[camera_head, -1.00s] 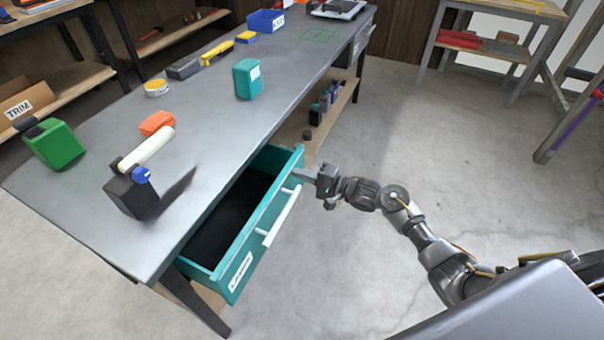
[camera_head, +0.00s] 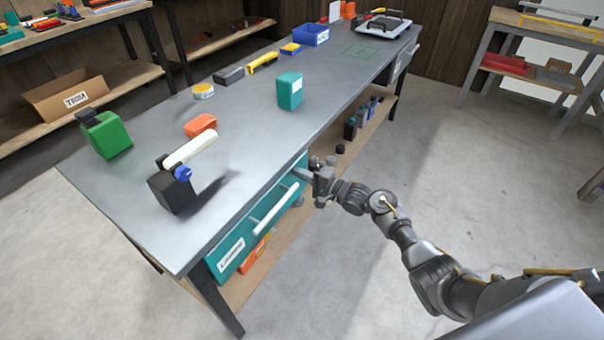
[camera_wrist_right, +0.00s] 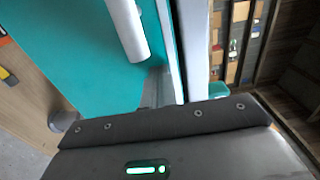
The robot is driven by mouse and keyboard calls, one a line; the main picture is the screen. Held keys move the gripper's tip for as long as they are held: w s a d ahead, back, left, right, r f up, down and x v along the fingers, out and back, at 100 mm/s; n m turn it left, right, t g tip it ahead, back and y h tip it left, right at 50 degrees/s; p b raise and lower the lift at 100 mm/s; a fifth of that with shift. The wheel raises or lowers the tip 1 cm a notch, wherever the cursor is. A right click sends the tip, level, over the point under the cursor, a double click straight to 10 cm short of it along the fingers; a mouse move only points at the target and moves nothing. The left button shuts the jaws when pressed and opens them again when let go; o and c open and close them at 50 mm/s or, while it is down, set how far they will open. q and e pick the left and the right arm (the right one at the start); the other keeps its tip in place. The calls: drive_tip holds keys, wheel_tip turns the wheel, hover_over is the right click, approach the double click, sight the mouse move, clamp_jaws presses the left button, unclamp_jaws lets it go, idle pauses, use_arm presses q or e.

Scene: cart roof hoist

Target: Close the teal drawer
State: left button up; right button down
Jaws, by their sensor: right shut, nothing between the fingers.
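The teal drawer (camera_head: 236,247) is under the grey workbench, with its front close beneath the bench edge. No open interior shows, and I cannot tell if the front is fully flush. Its front has a white bar handle (camera_head: 276,208) and a white label. My right gripper (camera_head: 303,174) is shut and empty, with its fingertips at the far end of the drawer front, past the handle. In the right wrist view the fingers (camera_wrist_right: 153,88) point at the teal front (camera_wrist_right: 85,50) and seem to touch it, beside the white handle (camera_wrist_right: 128,30). My left gripper is not in view.
The workbench top (camera_head: 240,135) holds a black block with a white roller (camera_head: 190,150), a green can (camera_head: 107,135), a teal box (camera_head: 290,91) and a blue bin (camera_head: 308,36). An orange item (camera_head: 255,255) lies on the lower shelf. The floor to the right is clear.

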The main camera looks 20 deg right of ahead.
drive_tip(key=shift+w+a+r, duration=0.15)
drive_tip(key=shift+r, duration=0.2)
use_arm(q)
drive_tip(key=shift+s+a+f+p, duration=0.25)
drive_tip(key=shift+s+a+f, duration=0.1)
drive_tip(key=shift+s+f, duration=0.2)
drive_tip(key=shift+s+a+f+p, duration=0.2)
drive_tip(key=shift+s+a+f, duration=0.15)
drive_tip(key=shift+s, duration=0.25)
use_arm(e)
drive_tip(key=v, duration=0.8)
drive_tip(key=shift+f, duration=0.3)
drive_tip(key=shift+w, duration=0.1)
